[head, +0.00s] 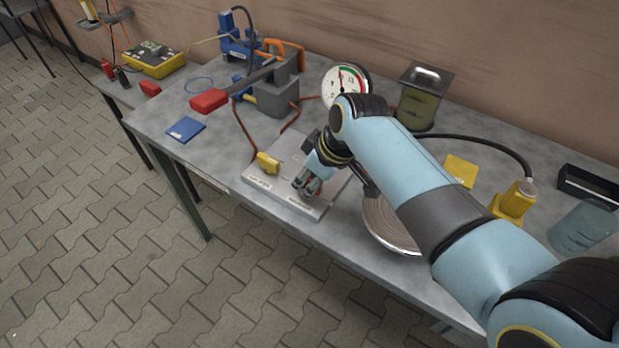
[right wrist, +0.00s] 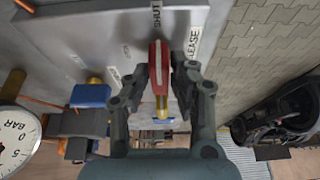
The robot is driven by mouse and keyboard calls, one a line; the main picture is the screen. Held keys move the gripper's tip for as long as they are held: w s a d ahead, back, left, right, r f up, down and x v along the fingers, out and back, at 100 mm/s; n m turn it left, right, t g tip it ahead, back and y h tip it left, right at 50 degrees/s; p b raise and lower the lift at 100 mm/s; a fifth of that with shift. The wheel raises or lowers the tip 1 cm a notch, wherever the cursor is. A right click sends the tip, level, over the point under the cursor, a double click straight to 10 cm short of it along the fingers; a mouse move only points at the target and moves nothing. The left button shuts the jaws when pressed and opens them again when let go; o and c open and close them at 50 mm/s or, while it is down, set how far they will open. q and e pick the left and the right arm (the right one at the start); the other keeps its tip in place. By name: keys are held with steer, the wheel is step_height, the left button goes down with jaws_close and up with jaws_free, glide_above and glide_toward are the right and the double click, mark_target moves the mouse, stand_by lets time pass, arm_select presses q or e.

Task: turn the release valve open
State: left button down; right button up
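The release valve has a red lever handle (right wrist: 158,62) with a brass-coloured stem (right wrist: 162,107) below it in the right wrist view. White labels reading SHUT and, partly hidden, RELEASE lie beside it on the grey plate (head: 262,196). My right gripper (right wrist: 159,75) has a finger on each side of the red handle, close against it, and appears shut on it. In the head view my right gripper (head: 308,187) is low over the plate's front right part, hiding most of the handle. My left gripper is in neither view.
A yellow valve handle (head: 268,163) stands on the plate's left. A round pressure gauge (head: 346,82) is behind the plate. A round metal-rimmed disc (head: 392,236) lies right of it, partly under my arm.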

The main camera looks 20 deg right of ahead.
jaws_close()
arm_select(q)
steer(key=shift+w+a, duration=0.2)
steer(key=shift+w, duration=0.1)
